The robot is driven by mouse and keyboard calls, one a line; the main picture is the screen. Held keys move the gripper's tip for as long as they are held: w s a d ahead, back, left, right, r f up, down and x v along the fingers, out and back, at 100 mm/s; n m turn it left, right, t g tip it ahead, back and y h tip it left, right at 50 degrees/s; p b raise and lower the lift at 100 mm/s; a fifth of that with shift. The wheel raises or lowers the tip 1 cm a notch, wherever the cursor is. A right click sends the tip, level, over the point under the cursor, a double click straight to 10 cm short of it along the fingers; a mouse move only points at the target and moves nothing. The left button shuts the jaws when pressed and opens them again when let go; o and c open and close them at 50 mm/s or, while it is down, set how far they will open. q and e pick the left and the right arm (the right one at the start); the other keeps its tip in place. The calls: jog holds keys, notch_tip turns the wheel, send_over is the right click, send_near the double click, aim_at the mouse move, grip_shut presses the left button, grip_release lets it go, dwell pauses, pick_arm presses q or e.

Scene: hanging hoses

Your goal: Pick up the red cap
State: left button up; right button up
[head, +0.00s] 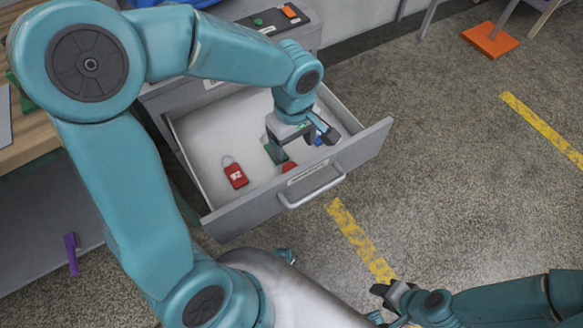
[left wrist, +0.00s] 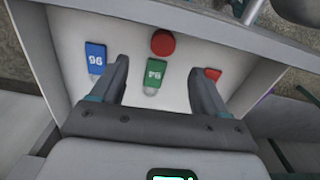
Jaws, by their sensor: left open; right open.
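The red cap (head: 289,167) is a round red disc in the open drawer (head: 190,165), near its front wall. It shows whole in the left wrist view (left wrist: 163,43), lying on the white drawer floor. My left gripper (head: 303,146) is open and points down into the drawer, partly covering the view there. In the left wrist view the cap lies beyond the fingertips, slightly right of the middle between the fingers (left wrist: 158,62). Nothing is held. My right gripper (head: 384,292) is low at the right, outside the drawer, open and empty.
The drawer front has a handle (head: 312,190). The floor to the right is mostly clear, with an orange plate (head: 490,40).

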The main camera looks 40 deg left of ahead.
pick_arm(q)
send_over(291, 168)
jog(key=f, duration=0.3)
jog(key=f+b, duration=0.1)
jog(key=f, duration=0.1)
jog(key=shift+d, duration=0.25)
jog(key=f+b, duration=0.1)
jog(key=f, duration=0.4)
jog(key=shift+a, duration=0.2)
jog(key=shift+s, duration=0.1)
jog(key=c, duration=1.1)
